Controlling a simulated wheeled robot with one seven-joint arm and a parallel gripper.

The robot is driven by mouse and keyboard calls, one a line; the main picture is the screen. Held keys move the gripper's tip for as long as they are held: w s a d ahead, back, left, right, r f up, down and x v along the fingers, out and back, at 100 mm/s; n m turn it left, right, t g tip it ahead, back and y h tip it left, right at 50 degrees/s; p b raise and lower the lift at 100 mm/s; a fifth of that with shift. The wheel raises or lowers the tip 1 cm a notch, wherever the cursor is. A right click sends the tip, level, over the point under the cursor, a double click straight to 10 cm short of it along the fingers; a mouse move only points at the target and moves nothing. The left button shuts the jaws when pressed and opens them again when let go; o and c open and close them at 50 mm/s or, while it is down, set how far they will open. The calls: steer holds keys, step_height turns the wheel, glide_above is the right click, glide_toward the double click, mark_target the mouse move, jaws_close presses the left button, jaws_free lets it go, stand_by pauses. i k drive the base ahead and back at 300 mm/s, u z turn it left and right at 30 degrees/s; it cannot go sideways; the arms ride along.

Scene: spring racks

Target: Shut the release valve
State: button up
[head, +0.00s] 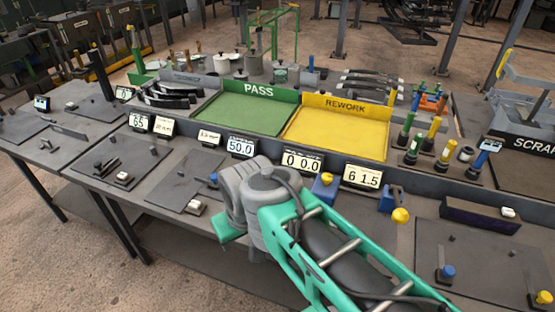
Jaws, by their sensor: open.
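My gripper (232,236) is at the end of my green and grey arm, over the front edge of the bench near the middle. Only a green part of it shows below the grey wrist; the fingertips are hidden and nothing is seen held. No part is plainly labelled as the release valve. Candidate knobs are a blue block with a yellow top (325,186) right of my wrist, a yellow knob (400,215) farther right, a blue knob (447,271) and a yellow knob (544,297) at the front right. I cannot tell whether any valve is open or shut.
Displays line the bench, reading 50.0 (240,147), 00.0 (302,162) and 61.5 (362,176). Behind them are a green PASS tray (240,113) and a yellow REWORK tray (335,130). Colored posts and a SCRAP bin (525,142) stand right. My arm hides part of the bench.

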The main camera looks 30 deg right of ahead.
mark_target(327, 178)
steer(key=z, duration=1.25)
steer(key=k, duration=1.15)
steer(key=u, duration=1)
steer(key=i, duration=1.2)
steer(key=z, duration=0.45)
steer(key=i, duration=0.6)
steer(key=z, duration=0.55)
